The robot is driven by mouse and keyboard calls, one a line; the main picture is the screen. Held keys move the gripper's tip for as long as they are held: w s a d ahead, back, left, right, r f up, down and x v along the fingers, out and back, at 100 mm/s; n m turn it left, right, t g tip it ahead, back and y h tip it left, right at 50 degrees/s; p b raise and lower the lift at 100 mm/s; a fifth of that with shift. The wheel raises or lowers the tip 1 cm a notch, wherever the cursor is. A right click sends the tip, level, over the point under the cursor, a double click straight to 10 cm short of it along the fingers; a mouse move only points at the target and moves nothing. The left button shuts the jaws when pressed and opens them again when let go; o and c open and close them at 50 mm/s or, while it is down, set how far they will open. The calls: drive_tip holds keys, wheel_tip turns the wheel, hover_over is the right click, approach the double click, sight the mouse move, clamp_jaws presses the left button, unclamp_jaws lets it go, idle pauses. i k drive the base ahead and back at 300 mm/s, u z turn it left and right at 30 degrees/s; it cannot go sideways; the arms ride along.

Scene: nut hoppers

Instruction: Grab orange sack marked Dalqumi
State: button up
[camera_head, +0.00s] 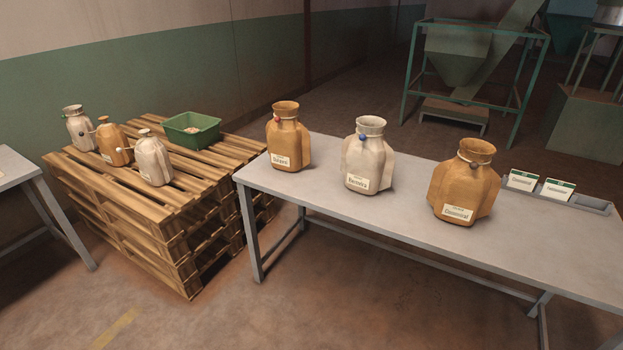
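An orange-brown sack (289,142) with a tied neck and a small red seal stands upright at the left end of the grey table (420,212). Its white label carries a short word, too small to read surely. A larger orange-brown sack (464,186) with a dark seal stands toward the table's right; its label has a longer word, seemingly starting with C. Another orange-brown sack (113,143) stands on the pallet stack between two pale sacks; its label is unreadable. I cannot confirm which one reads Dalqumi. My gripper is not in view.
A pale sack (368,160) with a blue seal stands between the table's two orange sacks. Label cards (523,181) stand in a grey tray at right. The pallet stack (140,215) holds a green crate (191,133). Floor in front is clear.

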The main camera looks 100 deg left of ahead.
sight(288, 141)
drive_tip(key=u, duration=2.9)
